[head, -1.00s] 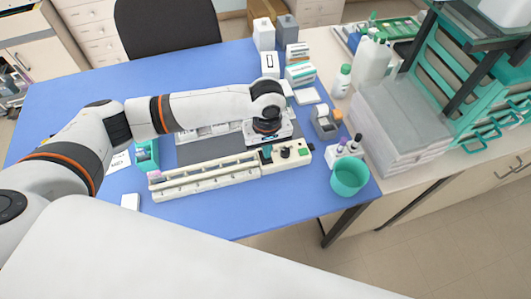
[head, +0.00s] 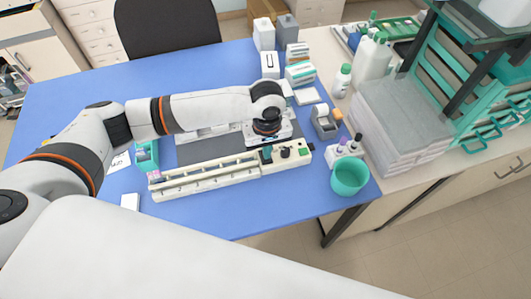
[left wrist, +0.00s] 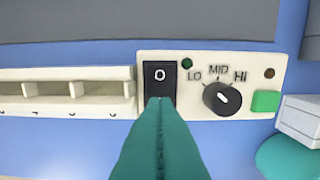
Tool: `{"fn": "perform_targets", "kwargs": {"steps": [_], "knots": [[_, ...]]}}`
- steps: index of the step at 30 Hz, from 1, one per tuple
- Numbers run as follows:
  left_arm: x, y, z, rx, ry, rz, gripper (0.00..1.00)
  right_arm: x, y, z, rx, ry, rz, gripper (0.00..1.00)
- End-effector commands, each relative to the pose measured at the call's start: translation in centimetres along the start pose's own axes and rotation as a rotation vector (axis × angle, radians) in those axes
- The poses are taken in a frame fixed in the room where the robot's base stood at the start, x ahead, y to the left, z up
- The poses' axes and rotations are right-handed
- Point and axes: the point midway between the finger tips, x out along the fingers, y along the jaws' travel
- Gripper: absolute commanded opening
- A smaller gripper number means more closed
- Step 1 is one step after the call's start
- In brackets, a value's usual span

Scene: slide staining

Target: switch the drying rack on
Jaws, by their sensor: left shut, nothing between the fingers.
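The drying rack (head: 205,182) is a long cream unit with a row of slots, lying along the front of the blue table. Its control panel (head: 295,163) is at the right end. In the left wrist view the panel (left wrist: 285,58) carries a black rocker switch (left wrist: 160,74) with a white 0 on its upper half. My left gripper (left wrist: 160,101) has teal fingers pressed together, empty, with the tips over the switch's lower half and hiding it. I cannot tell whether they touch it. In the head view the fingers (head: 266,154) point down at the panel. My right gripper is not in view.
Beside the switch are a black knob (left wrist: 222,98) marked LO, MID and HI, a green button (left wrist: 265,101) and two dark lamps. A teal cup (head: 350,178) and a small bottle holder (head: 344,149) stand right of the rack. The table's front edge is clear.

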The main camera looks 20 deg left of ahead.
Motion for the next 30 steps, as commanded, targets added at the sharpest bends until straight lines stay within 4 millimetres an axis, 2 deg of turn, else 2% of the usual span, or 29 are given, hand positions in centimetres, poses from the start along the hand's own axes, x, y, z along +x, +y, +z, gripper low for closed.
{"fn": "perform_targets", "kwargs": {"steps": [30], "knots": [[1.2, 0.0, 0.0, 0.001, -0.001, -0.001, 0.00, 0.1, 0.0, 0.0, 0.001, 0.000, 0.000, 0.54]]}}
